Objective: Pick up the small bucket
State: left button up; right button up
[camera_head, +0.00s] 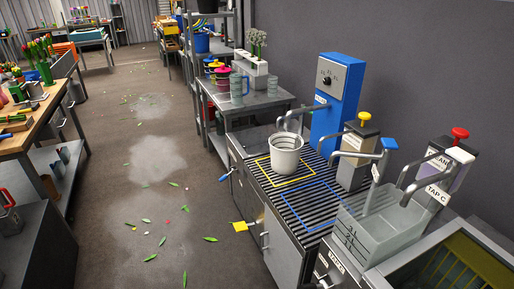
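A small white bucket (285,154) with a raised grey handle stands upright on the slatted metal drain counter. It stands on the yellow outlined square (259,171). The blue outlined square (311,203) beside it, nearer to me, is empty. Neither of my grippers shows in the head view.
A clear measuring tank (379,232) and a sink (462,268) stand at the near right. Taps and a blue dispenser (337,95) line the wall behind the bucket. A side table (263,101) holds cups. The left workbench (20,140) is cluttered. The aisle floor (150,205) is open, with scattered leaves.

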aim_at(286, 155)
jog(key=i+j+z, duration=0.1)
jog(key=i+j, duration=0.15)
jog(key=i, duration=0.2)
jog(key=i+j+z, duration=0.15)
jog(key=i, duration=0.3)
jog(key=j, duration=0.1)
